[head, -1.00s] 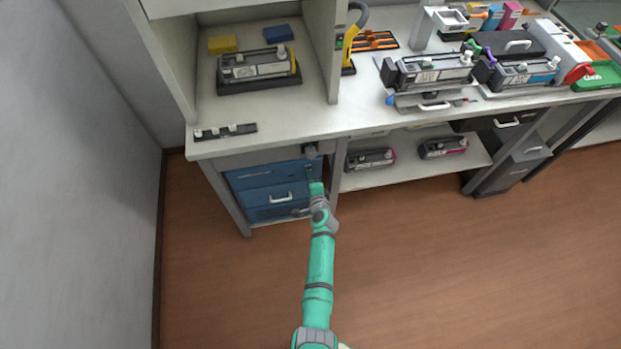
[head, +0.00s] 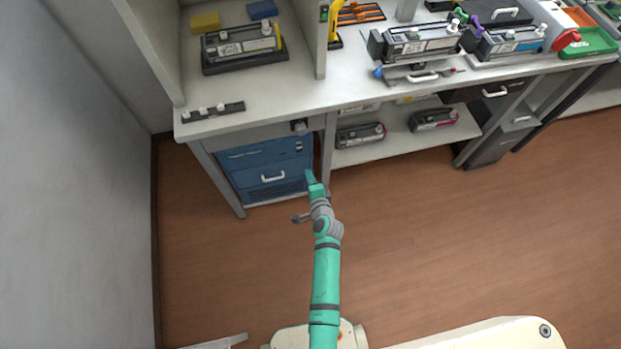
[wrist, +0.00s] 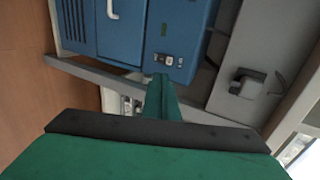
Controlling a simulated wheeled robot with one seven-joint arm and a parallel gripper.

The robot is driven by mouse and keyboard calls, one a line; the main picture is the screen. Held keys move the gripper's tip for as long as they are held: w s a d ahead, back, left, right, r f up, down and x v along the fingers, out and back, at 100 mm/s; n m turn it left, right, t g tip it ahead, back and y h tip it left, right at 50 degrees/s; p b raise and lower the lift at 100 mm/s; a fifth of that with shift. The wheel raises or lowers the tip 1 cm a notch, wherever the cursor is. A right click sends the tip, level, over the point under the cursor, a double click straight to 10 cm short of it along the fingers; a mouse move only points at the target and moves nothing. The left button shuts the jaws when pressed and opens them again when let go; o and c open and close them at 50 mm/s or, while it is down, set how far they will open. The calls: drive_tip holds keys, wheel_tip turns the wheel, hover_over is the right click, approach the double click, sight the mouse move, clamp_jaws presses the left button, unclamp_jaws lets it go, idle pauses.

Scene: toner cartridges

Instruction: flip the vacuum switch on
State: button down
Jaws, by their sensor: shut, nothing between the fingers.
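The blue vacuum unit (head: 268,165) stands under the left end of the bench. Its small dark switch panel (head: 299,147) is at the upper right of its front. In the wrist view the panel with a pale switch (wrist: 168,60) shows just beyond my fingertips; which way the switch is tipped is too small to tell. My gripper (head: 311,178) is shut and empty, in front of the unit's right side, below the panel in the head view. In the wrist view its closed green fingers (wrist: 161,82) point at the panel and appear apart from it.
A dark fixture (head: 299,127) hangs under the bench edge above the unit. A grey bench leg (head: 328,150) stands close to the right of my gripper. Cartridges lie on the low shelf (head: 400,138) to the right. The floor (head: 430,250) in front is clear.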

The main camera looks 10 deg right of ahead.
drive_tip(key=shift+s+a+r, duration=0.1)
drive_tip(key=shift+s+r, duration=0.2)
drive_tip(key=shift+s, duration=0.35)
drive_tip(key=shift+s+f, duration=0.25)
drive_tip(key=shift+f, duration=0.4)
approach(300, 152)
drive_tip(key=x, duration=0.5)
drive_tip(key=shift+w+f, duration=0.15)
drive_tip(key=shift+w, duration=0.35)
